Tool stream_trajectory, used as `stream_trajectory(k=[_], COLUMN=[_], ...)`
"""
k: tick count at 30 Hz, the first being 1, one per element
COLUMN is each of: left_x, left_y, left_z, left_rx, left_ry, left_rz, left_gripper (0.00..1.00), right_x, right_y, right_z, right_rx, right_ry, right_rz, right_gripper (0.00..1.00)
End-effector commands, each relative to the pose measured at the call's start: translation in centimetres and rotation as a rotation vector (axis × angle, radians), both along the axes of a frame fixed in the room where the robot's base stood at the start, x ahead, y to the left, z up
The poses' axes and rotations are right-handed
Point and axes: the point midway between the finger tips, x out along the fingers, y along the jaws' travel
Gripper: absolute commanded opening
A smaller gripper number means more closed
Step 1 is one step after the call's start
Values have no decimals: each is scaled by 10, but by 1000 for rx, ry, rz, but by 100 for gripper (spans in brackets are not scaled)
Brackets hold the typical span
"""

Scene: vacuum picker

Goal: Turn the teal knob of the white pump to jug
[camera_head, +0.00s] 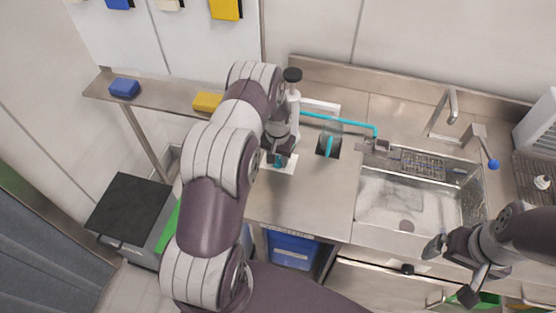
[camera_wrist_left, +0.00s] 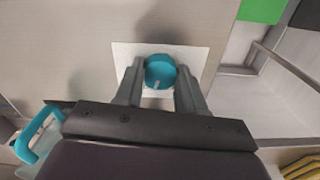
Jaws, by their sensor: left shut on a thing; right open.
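The teal knob (camera_wrist_left: 160,72) sits on a white square plate (camera_wrist_left: 203,55) on the steel counter, with a pale mark on its near side. My left gripper (camera_wrist_left: 160,84) is shut on the knob, one finger on each side. In the head view the left gripper (camera_head: 279,158) reaches down onto the plate (camera_head: 287,168), and the knob shows only as a bit of teal below it. The white pump (camera_head: 294,95) with a black top stands behind my left wrist, partly hidden. The clear jug (camera_head: 329,139) stands right of it. My right gripper (camera_head: 460,270) is open and empty at the front right.
A teal pipe (camera_head: 345,122) runs from the pump towards the sink (camera_head: 405,200). A faucet (camera_head: 449,105) stands behind the sink. A yellow block (camera_head: 207,102) and a blue block (camera_head: 124,88) lie on the left shelf. The counter front between plate and sink is clear.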

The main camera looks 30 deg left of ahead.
Motion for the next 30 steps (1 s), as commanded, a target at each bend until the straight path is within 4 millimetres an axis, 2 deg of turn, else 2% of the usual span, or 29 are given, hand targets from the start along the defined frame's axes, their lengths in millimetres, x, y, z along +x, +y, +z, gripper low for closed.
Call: stream_trajectory(k=[1, 12, 21, 30], left_x=[0, 1, 1, 1], left_y=[0, -1, -1, -2], left_z=[-3, -2, -2, 0], left_rx=[0, 1, 1, 1], left_ry=[-1, -1, -1, 0], left_rz=[40, 392, 654, 837], left_gripper=[9, 9, 9, 9], right_x=[0, 0, 0, 0], right_y=[0, 0, 0, 0], right_z=[-7, -30, -42, -49], right_rx=[0, 0, 0, 0], right_ry=[0, 0, 0, 0], right_rz=[0, 0, 0, 0], right_gripper=[100, 100, 100, 100])
